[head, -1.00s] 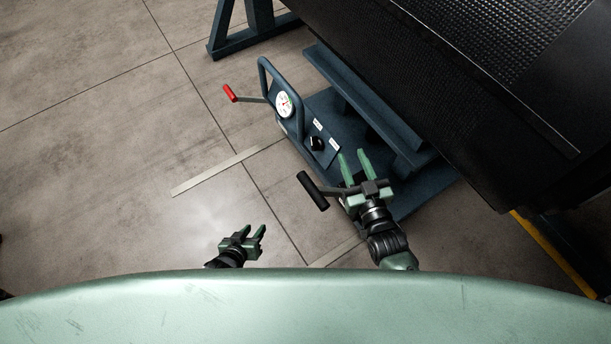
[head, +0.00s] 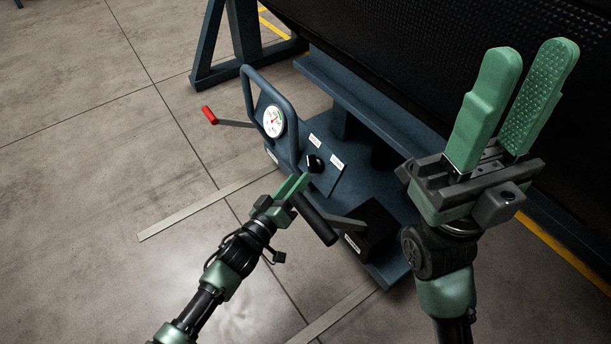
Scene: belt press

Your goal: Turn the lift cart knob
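The lift cart (head: 390,210) is dark blue, with a sloped panel that carries a small black knob (head: 315,163) between white labels. My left gripper (head: 299,178) is just short of the knob, at its lower left, with its green fingers pointing toward it. A narrow gap shows between these fingers, and nothing is visible between them. Whether a fingertip touches the knob cannot be told. My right gripper (head: 530,60) is raised close to the camera at the right. Its fingers are apart and empty.
A round gauge (head: 271,121) sits by the cart's handle frame (head: 248,88). A red-gripped crank (head: 210,115) sticks out left. A black-gripped lever (head: 316,220) lies right beside my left gripper. The dark belt press (head: 380,60) stands behind. Floor at left is clear.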

